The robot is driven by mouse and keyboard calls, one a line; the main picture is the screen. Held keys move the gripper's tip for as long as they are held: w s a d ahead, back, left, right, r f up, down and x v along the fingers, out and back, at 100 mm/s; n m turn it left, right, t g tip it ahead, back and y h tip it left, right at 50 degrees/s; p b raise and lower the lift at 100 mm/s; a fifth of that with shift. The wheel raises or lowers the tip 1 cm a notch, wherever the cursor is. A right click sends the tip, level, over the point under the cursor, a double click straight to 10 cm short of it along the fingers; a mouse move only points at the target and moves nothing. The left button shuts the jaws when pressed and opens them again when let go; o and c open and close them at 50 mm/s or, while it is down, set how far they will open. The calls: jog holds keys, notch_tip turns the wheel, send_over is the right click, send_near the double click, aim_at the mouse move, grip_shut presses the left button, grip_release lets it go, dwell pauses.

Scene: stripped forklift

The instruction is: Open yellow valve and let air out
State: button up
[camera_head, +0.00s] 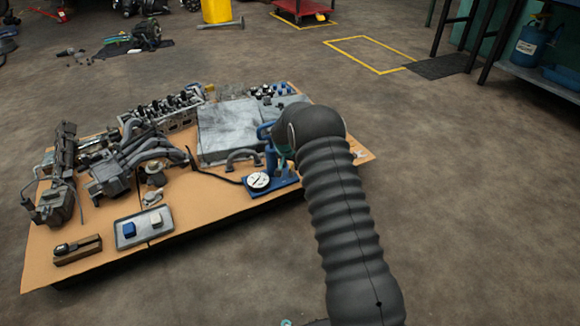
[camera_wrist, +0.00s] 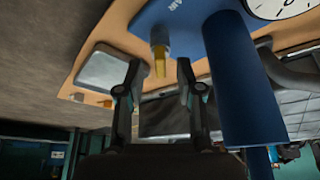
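The yellow valve (camera_wrist: 160,62) shows in the wrist view as a small yellow piece on a grey fitting at the edge of a blue base (camera_wrist: 178,18) with "AIR" lettering. My gripper (camera_wrist: 159,80) is open, with one finger on each side of the valve's line; I cannot tell whether either finger touches it. A blue cylinder (camera_wrist: 240,85) stands close to the right finger. The white gauge (camera_wrist: 282,6) is partly cut off at the top. In the head view, the blue pump (camera_head: 272,187) and gauge (camera_head: 258,181) show, but my arm hides the valve and gripper.
The pump stands on a brown board (camera_head: 205,198) with engine parts, a large grey block (camera_head: 226,128) and a grey tray (camera_head: 144,228) holding small blocks. A black hose (camera_head: 212,174) runs left from the pump. Open floor surrounds the board.

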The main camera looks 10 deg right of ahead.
jog(key=shift+w+f, duration=0.15)
jog(key=shift+f, duration=0.25)
grip_shut()
jog(key=shift+a, duration=0.1)
